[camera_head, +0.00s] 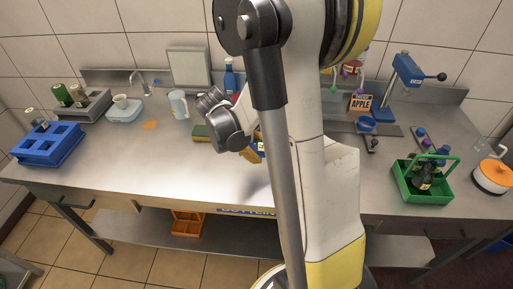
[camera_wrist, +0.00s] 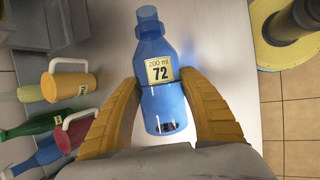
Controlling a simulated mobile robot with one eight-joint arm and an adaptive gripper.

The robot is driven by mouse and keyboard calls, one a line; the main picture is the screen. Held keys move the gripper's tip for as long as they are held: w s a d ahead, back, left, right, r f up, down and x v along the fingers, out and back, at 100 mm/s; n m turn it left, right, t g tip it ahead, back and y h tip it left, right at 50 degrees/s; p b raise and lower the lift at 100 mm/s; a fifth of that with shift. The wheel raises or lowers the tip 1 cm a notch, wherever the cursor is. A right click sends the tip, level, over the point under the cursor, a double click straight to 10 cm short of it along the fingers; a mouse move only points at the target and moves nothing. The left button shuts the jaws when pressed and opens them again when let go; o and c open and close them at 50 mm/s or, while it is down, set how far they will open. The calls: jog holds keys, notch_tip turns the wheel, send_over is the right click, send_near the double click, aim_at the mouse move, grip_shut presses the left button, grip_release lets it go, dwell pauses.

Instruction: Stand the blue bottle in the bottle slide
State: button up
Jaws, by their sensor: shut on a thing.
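A blue bottle (camera_wrist: 162,100) with a yellow label reading "200 ml 72" shows in the wrist view. My gripper (camera_wrist: 160,82) has its two yellow fingers closed on the bottle's sides. In the head view my arm mostly hides the gripper, with only a bit of yellow and blue (camera_head: 259,149) showing over the table. Another blue bottle (camera_head: 230,78) stands at the back of the table, left of my arm. A grey rack (camera_head: 92,108) with green and brown bottles stands at the back left; I cannot tell whether it is the bottle slide.
A blue tray (camera_head: 45,152) stands at the far left, with a pale sink basin (camera_head: 123,115) and a pitcher (camera_head: 178,105) further right. A green carrier (camera_head: 425,195) with bottles and an orange pot (camera_head: 493,178) stand at right. The front left-middle table is clear.

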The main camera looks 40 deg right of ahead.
aim_at(261, 169)
notch_tip(261, 169, down, 8)
jog(key=b, duration=0.5)
jog(key=shift+f, duration=0.1)
jog(key=o, duration=1.4)
jog(key=v, duration=1.2)
jog(key=s+a+r+m+t+y, duration=0.2)
jog(key=s+a+r+m+t, duration=0.1)
jog(key=a, duration=0.6)
jog(key=s+a+r+m+t+y, duration=0.3)
jog(key=s+a+m+t, duration=0.1)
jog(key=a, duration=0.5)
jog(key=shift+s+a+t, duration=0.2)
jog(key=shift+s+t, duration=0.3)
jog(key=shift+o, duration=0.3)
jog(key=shift+a+y, duration=0.3)
